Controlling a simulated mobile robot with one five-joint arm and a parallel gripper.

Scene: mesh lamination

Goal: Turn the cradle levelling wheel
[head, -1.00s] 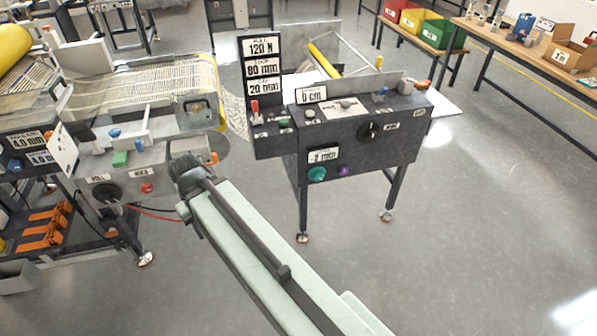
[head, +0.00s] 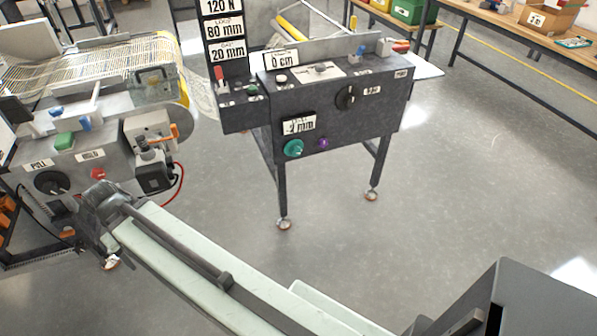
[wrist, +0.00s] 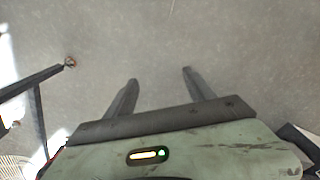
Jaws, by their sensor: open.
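A round teal wheel (head: 293,148) sits low on the front of the dark grey machine box (head: 345,118). It is under a small display (head: 299,125) that seems to read -2 mm, and beside a purple button (head: 323,143). I take this teal wheel to be the levelling wheel; its small label is not readable. My gripper (wrist: 160,76) is open and empty in the wrist view, its two fingers apart over bare floor. The wheel is not in the wrist view. In the head view my arm reaches left, below and apart from the wheel; the fingers are not clear there.
A black knob (head: 346,97) is higher on the same box. A laminating machine with a mesh belt (head: 95,75) and a red cable (head: 180,183) stands at left. The box's legs (head: 282,193) reach the floor. Open floor (head: 450,200) lies to the right. A workbench (head: 520,40) is at back right.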

